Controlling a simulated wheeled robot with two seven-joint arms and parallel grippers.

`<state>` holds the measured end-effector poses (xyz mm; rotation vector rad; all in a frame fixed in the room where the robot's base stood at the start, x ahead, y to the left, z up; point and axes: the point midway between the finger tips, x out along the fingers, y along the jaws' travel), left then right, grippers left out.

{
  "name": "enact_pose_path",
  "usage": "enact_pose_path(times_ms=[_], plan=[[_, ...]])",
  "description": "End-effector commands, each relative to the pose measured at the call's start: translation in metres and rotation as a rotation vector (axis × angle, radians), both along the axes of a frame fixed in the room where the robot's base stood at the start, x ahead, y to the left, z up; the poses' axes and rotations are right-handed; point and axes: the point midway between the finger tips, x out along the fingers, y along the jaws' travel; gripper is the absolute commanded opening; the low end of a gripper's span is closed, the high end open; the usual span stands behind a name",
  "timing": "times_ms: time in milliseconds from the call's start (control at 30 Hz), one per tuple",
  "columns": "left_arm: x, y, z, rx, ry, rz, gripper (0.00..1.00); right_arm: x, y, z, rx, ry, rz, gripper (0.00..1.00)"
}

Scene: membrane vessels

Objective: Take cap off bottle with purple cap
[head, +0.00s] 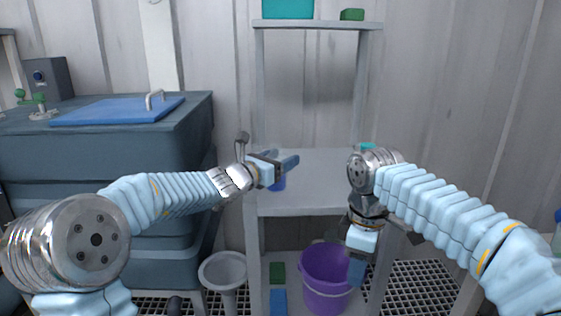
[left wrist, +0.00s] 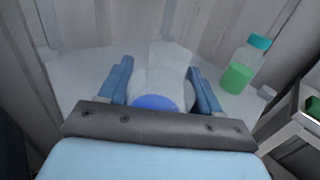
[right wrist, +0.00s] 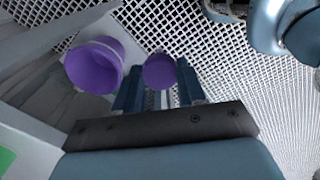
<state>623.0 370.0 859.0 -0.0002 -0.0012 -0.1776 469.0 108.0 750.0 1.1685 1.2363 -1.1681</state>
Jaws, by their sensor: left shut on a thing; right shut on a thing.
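My left gripper (head: 288,162) is at the shelf on the left; in the left wrist view (left wrist: 160,72) its fingers sit either side of a pale, whitish bottle (left wrist: 165,65) with a round blue patch at the near side. A bit of blue (head: 278,183) shows below the left fingers in the head view. My right gripper (head: 357,270) points down, right of the purple bucket. In the right wrist view (right wrist: 161,68) it is shut on a round purple cap (right wrist: 158,72), well away from the bottle. The cap is hidden in the head view. The bottle's mouth cannot be made out.
A bottle of green liquid with a teal cap (left wrist: 240,68) stands on the shelf. A blue-lidded tank (head: 110,112) is at left and a grey funnel-shaped stand (head: 223,270) below. Grating covers the floor.

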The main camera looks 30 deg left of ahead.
Motion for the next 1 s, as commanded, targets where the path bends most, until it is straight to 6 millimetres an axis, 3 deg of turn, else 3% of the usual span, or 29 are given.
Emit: enact_pose_path(times_ms=[267,300,433,800,1000], plan=[[0.0,0.0,-0.002,0.001,-0.002,-0.001,0.0,0.0,0.0,-0.004,0.0,0.0,0.0,0.03],[0.0,0.0,-0.001,0.001,-0.001,0.0,0.67,0.0,0.0,-0.003,0.0,0.0,0.0,0.03],[0.0,0.0,-0.001,0.001,-0.001,0.0,0.87,0.0,0.0,-0.002,0.0,0.0,0.0,0.03],[0.0,0.0,0.004,0.0,-0.001,0.0,0.89,0.0,0.0,0.004,0.0,0.0,0.0,0.03],[-0.037,0.007,0.002,0.004,-0.003,0.003,0.89,0.0,0.0,-0.004,0.0,0.0,0.0,0.03]])
